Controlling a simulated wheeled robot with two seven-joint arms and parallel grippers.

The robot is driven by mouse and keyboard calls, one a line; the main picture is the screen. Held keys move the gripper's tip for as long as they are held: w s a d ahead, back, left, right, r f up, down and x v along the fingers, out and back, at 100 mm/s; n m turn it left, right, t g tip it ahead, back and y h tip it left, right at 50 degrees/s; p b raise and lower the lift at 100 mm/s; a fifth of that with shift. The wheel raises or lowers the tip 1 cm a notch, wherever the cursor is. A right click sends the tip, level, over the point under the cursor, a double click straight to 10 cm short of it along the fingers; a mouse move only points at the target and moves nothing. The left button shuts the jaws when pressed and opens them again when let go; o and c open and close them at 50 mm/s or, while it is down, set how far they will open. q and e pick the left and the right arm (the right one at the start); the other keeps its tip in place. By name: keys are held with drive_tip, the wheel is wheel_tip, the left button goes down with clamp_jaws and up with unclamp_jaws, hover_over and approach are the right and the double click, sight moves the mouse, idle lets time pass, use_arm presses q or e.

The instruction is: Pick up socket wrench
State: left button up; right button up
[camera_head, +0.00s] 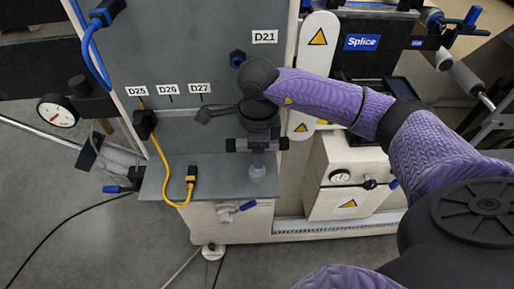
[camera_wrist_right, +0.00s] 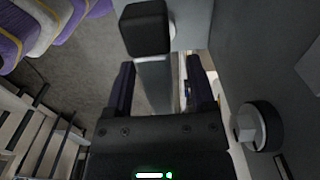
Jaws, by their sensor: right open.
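A dark bar with a black end block (camera_head: 206,115), apparently the socket wrench, sticks out to the left of my right wrist under the D27 label in the head view. In the right wrist view a grey bar (camera_wrist_right: 153,85) with a black block (camera_wrist_right: 145,28) at its end lies between the two dark fingers. My right gripper (camera_head: 257,146) is in front of the grey panel, above the ledge. In the right wrist view the gripper (camera_wrist_right: 160,80) is open, with a gap on each side of the bar. The bar's other end is hidden. My left gripper is out of view.
The grey panel (camera_head: 190,45) stands close behind the gripper, with a ledge (camera_head: 215,180) below. A yellow cable (camera_head: 162,160) hangs at left under D25. A hex-headed knob (camera_wrist_right: 258,125) juts out at right in the wrist view. A gauge (camera_head: 57,112) is at far left.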

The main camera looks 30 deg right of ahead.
clamp_jaws()
drive_tip(key=shift+r, duration=0.1)
